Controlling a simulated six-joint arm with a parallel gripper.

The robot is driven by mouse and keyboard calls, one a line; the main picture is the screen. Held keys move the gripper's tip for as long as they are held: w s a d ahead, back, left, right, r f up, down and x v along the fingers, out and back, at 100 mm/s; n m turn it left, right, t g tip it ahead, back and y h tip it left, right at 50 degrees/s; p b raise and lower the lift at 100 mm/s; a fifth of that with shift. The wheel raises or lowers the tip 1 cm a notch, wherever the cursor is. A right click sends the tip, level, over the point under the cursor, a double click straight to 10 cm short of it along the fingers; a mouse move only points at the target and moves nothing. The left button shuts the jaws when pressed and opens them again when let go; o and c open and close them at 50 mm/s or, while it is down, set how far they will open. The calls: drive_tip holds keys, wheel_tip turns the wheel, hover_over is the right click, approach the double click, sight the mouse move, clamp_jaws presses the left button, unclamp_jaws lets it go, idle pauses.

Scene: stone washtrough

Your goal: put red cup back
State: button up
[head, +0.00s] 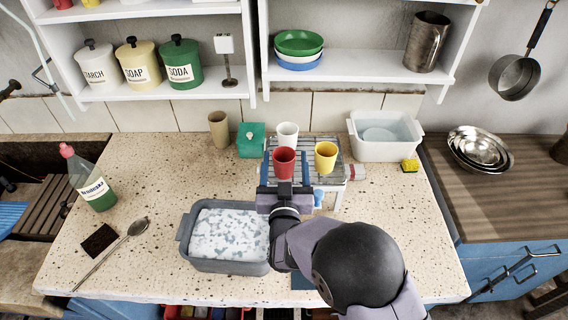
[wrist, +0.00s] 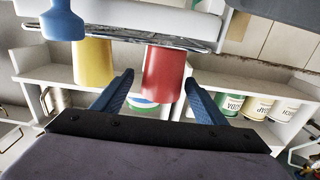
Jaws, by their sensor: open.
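The red cup (head: 284,162) stands upright at the front of a small slatted rack (head: 338,174) on the counter. A white cup (head: 288,132) stands behind it and a yellow cup (head: 326,155) to its right, both on the rack. My gripper (head: 285,183) is open, just in front of the red cup. The wrist view looks upside down; there the red cup (wrist: 165,75) shows between the two open fingers (wrist: 159,82), nearer the right one. I cannot tell whether the fingertips reach around it. The yellow cup (wrist: 93,62) is outside the left finger.
A blue object (head: 318,198) is by the rack's front right. A grey tub (head: 184,236) is left of my arm, a green box (head: 251,140) left of the rack, a white basin (head: 386,150) to its right. Shelves (head: 350,66) hang above. The counter's left middle is mostly clear.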

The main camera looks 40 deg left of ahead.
sight(284, 151)
drive_tip(key=shift+p+x, duration=1.2)
drive_tip(key=shift+x, duration=1.3)
drive_tip(key=shift+a+f, duration=0.1)
drive_tip(key=shift+f, duration=0.05)
drive_tip(key=c, duration=1.3)
drive_tip(key=shift+r+b, duration=1.35)
drive_tip(key=shift+r, duration=3.7)
